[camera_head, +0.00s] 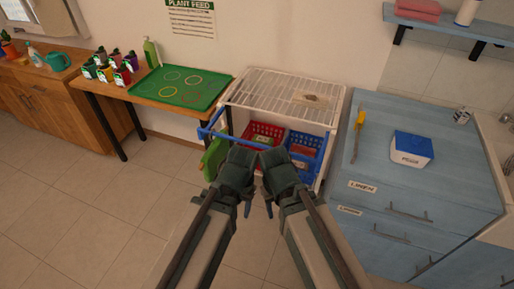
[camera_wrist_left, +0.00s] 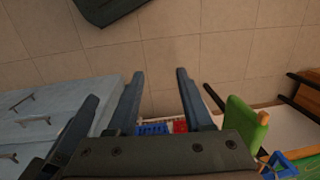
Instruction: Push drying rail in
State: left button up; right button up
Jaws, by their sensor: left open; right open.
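The drying rail (camera_head: 221,133) is a blue bar frame at the front of a white wire-topped rack (camera_head: 284,86). It sticks out from the rack toward me, its left end clearest in the head view. My left gripper (camera_head: 241,203) hangs fingers down in front of the rack, just on the near side of the rail. Its open, empty fingers (camera_wrist_left: 158,73) also show in the left wrist view. My right gripper (camera_head: 277,205) is close beside it, also open and empty. The two grippers hide the middle of the rail, and I cannot tell whether either touches it.
A red basket (camera_head: 262,132) and a blue basket (camera_head: 304,146) sit inside the rack. The blue linen cabinet (camera_head: 375,191) is close on the right. Tiled floor (camera_head: 110,215) is free at left.

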pick_arm(q)
jog(key=w+r+m+h+p, duration=0.1)
jog(key=w+m, duration=0.1)
jog(key=w+r+m+h+p, duration=0.1)
jog(key=w+m, duration=0.1)
jog(key=w+r+m+h+p, duration=0.1)
jog(key=w+r+m, duration=0.1)
jog(key=shift+d+m+t, duration=0.1)
jog(key=shift+m+t, duration=0.2)
jog(key=shift+t, duration=0.1)
grip_shut()
jog(key=w+a+r+m+t+h+p, duration=0.3)
jog(key=w+r+m+h+p, duration=0.1)
jog(key=w+r+m, duration=0.3)
jog(key=shift+w+a+r+m+h, duration=0.2)
jog(key=shift+w+r+m+h, duration=0.1)
jog(key=shift+w+m, duration=1.1)
